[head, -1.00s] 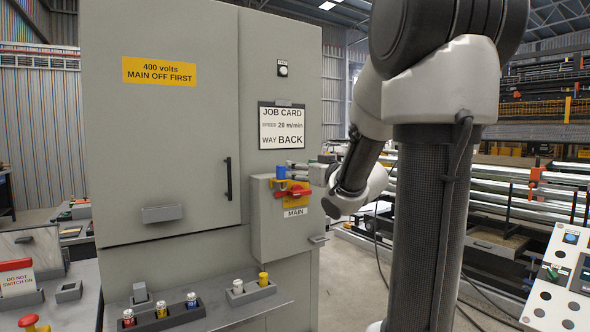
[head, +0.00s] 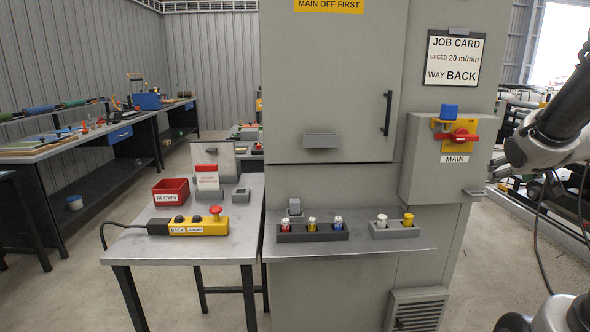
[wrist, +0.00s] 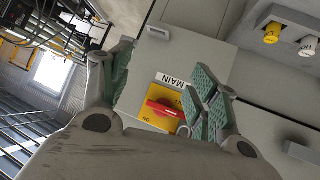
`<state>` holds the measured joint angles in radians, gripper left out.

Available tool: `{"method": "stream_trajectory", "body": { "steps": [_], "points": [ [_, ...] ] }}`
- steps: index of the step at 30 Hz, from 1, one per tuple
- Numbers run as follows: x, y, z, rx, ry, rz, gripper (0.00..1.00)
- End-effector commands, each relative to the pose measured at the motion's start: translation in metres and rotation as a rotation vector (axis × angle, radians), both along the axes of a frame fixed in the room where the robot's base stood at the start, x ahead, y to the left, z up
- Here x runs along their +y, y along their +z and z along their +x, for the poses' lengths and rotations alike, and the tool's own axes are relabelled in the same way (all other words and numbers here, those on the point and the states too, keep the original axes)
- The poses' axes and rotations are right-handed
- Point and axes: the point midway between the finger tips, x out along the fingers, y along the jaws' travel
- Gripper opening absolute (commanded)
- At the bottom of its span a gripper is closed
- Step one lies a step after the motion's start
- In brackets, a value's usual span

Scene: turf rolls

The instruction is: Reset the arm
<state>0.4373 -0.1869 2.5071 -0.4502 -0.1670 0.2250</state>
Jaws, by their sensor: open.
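My gripper (wrist: 160,88) is open and empty, its green-padded fingers spread in the wrist view. In the head view my arm (head: 550,140) comes in from the right edge, and its end is just right of the switch box (head: 417,180), apart from it. The main switch has a red handle (head: 459,136) lying about level on a yellow plate (head: 442,146). In the wrist view the red handle (wrist: 163,113) shows between and beyond the fingers; the blue block does not show there.
A cabinet ledge (head: 430,246) holds several fuses in dark and grey holders (head: 322,234). On the table to its left are a yellow button box (head: 196,228) and a red BLOWN bin (head: 171,192). A job card (head: 452,60) hangs above the switch.

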Motion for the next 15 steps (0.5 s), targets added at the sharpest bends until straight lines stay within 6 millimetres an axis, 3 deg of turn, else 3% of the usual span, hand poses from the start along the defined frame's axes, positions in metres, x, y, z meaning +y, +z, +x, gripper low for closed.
{"method": "stream_trajectory", "body": {
  "steps": [2,5,9,12,15],
  "points": [
    [0.006,-0.02,-0.04,0.166,-0.057,0.025,0.61],
    [0.031,-0.038,-0.095,0.366,-0.086,0.08,0.61],
    [0.085,-0.047,-0.165,0.583,-0.049,0.177,0.61],
    [0.126,-0.043,-0.204,0.669,0.022,0.234,0.61],
    [0.152,-0.034,-0.218,0.66,0.089,0.255,0.61]
  ]
}}
